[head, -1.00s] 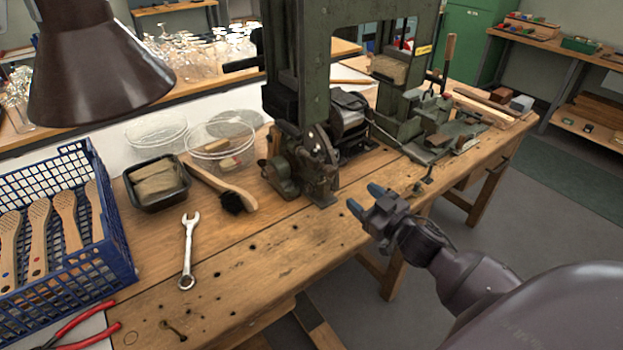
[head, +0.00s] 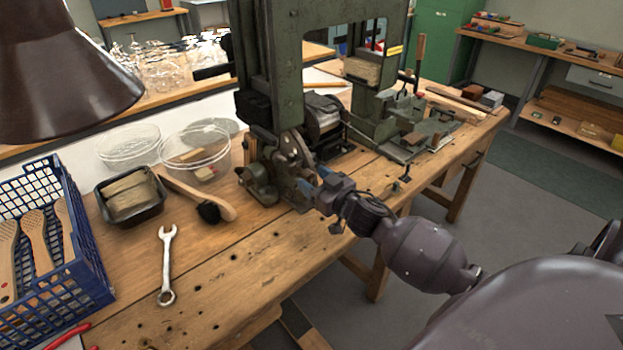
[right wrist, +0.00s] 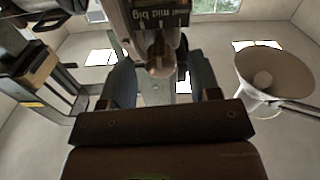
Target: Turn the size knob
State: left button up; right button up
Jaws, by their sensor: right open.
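The size knob (right wrist: 160,62) shows in the right wrist view, below a dark scale plate (right wrist: 158,18) whose visible words include "mid" and "big". My right gripper (right wrist: 162,80) is open, with one blue finger on each side of the knob; I cannot tell if either touches it. In the head view my right gripper (head: 312,184) is at the lower front of the green tufting machine (head: 262,60), by its wheel and small mechanism. The knob cannot be made out there. My left gripper is not in view.
On the wooden bench (head: 245,262) are a wrench (head: 167,265), a brush (head: 200,197), a black tray (head: 131,196), clear bowls (head: 195,150) and a blue crate (head: 88,262) of wooden paddles. A lamp shade (head: 60,75) hangs at upper left.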

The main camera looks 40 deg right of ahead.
jog(key=shift+w, duration=0.6)
jog(key=shift+c, duration=0.3)
jog(key=c, duration=0.9)
